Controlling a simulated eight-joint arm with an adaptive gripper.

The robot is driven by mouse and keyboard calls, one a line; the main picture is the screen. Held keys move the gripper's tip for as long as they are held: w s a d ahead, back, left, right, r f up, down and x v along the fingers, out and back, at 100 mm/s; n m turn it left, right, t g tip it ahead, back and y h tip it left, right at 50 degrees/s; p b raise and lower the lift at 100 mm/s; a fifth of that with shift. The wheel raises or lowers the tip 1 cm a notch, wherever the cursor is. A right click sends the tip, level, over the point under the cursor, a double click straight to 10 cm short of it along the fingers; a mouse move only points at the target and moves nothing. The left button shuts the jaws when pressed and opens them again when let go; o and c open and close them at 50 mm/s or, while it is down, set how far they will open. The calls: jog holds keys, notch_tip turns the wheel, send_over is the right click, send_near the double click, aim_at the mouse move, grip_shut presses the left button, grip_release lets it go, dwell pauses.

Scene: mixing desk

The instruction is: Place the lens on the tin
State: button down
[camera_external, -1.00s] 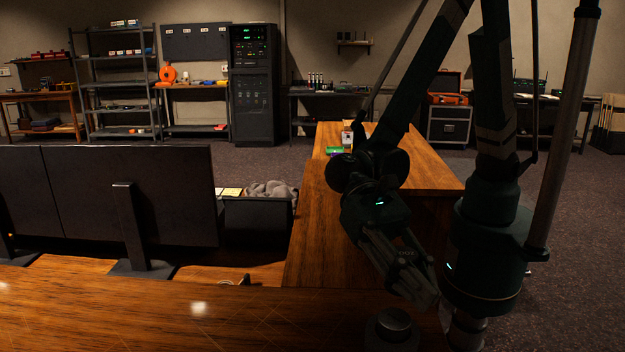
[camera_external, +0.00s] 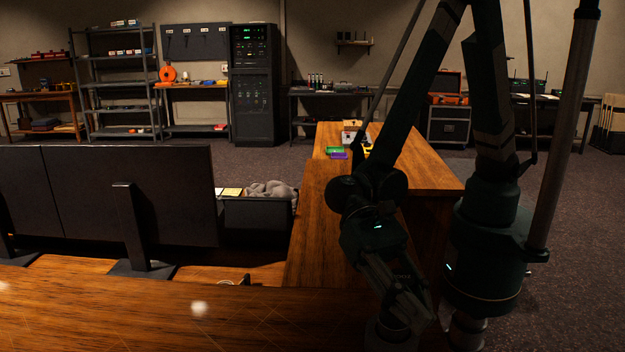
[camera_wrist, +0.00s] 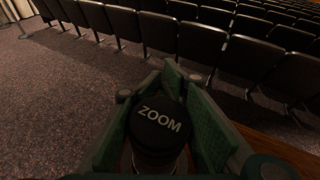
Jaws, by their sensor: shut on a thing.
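The lens (camera_wrist: 160,125) is a dark cylinder with a flat black top marked "ZOOM" in white letters. In the wrist view it sits between the two green pads of my gripper (camera_wrist: 166,100), which is shut on it. In the external view my gripper (camera_external: 410,300) points down and right over the front desk, and the lens cannot be made out there. A dark, round-topped thing (camera_external: 384,334) stands on the desk below and beside my gripper, partly hidden. It may be the tin, but it is too dark to tell.
The wooden desk (camera_external: 120,310) runs along the front, with dark monitors (camera_external: 130,195) at left. A side desk (camera_external: 325,205) reaches back, with small coloured items (camera_external: 340,152) at its far end. Rows of dark seats (camera_wrist: 200,40) lie beyond the desk edge.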

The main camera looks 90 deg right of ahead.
jog(key=shift+f, duration=0.9)
jog(key=shift+f, duration=0.15)
jog(key=c, duration=2.1)
grip_release()
jog(key=shift+c, duration=0.2)
jog(key=v, duration=1.2)
jog(key=shift+r, duration=0.25)
